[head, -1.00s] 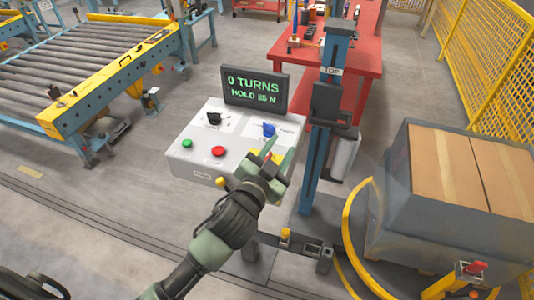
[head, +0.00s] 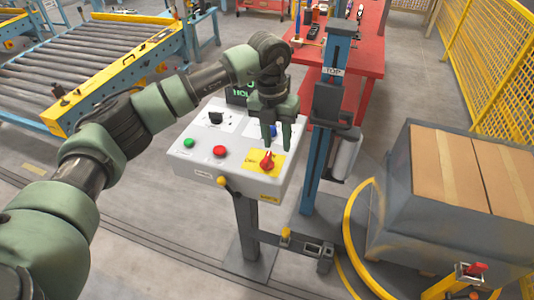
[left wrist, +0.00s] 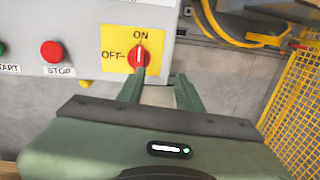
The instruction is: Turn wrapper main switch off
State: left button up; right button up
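The wrapper main switch (head: 267,160) is a red rotary knob on a yellow plate at the right front of the grey control box (head: 200,160). In the left wrist view the knob (left wrist: 139,55) has its white mark upright, pointing to ON; OFF is printed to its left. My left gripper (head: 276,146) points down over the box, just behind the knob in the head view. In the left wrist view its two fingers (left wrist: 158,80) are apart with nothing between them, and the knob is just beyond the left fingertip. I cannot tell whether they touch. My right gripper is not in view.
The box also has a green button (head: 188,143), a red stop button (head: 219,151) and a black knob (head: 215,118). My arm partly hides a blue knob and the display (head: 238,97). A blue mast (head: 322,150) and wrapped pallet load (head: 410,190) stand to the right.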

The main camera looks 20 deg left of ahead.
aim_at(267, 157)
pick_arm(q)
jog(key=shift+w+a+r+y, duration=0.1)
jog(key=shift+a+r+y, duration=0.15)
jog(key=shift+a, duration=0.4)
jog(key=shift+w+a+r+y, duration=0.1)
jog(key=shift+a+r+y, duration=0.15)
jog(key=shift+a, duration=0.35)
jog(key=shift+a+f, duration=0.1)
jog(key=shift+a, duration=0.2)
notch_tip(267, 157, down, 6)
jog(key=p, duration=0.2)
jog(key=shift+d+p, duration=0.15)
jog(key=shift+p, duration=0.25)
jog(key=shift+f, duration=0.75)
grip_shut()
